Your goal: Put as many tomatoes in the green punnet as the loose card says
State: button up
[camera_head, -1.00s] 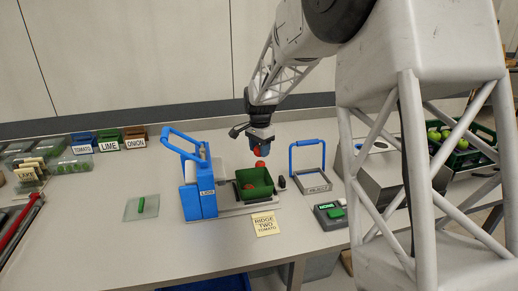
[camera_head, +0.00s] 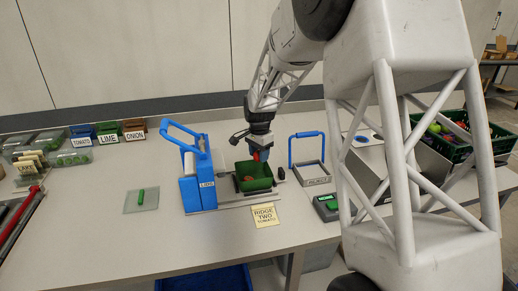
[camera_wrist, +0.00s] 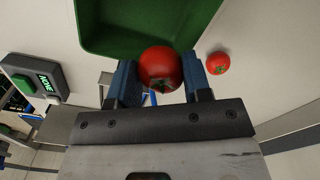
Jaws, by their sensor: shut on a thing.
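My gripper (camera_head: 260,156) is shut on a red tomato (camera_wrist: 160,68), just above the green punnet (camera_head: 254,186). In the wrist view the held tomato sits between the fingertips beside the punnet's edge (camera_wrist: 180,43). A reddish thing (camera_head: 249,178), probably a tomato, shows inside the punnet in the head view. Another tomato (camera_wrist: 217,63) shows in the wrist view on a pale surface outside the punnet. The loose card (camera_head: 265,215) lies on the table in front of the punnet and reads "RIDGE TWO TOMATO".
A blue hinged device (camera_head: 197,180) stands left of the punnet. A reject frame (camera_head: 314,173) and a small box with a "NONE" display (camera_head: 327,205) are on the right. A glass plate (camera_head: 141,201) with a green bar lies left. A crate of produce (camera_head: 455,146) stands far right.

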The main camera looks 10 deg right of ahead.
jog(key=shift+f, duration=0.65)
dwell(0.3)
jog(key=o, duration=1)
jog(key=shift+r, duration=0.15)
jog(key=shift+r, duration=3.35)
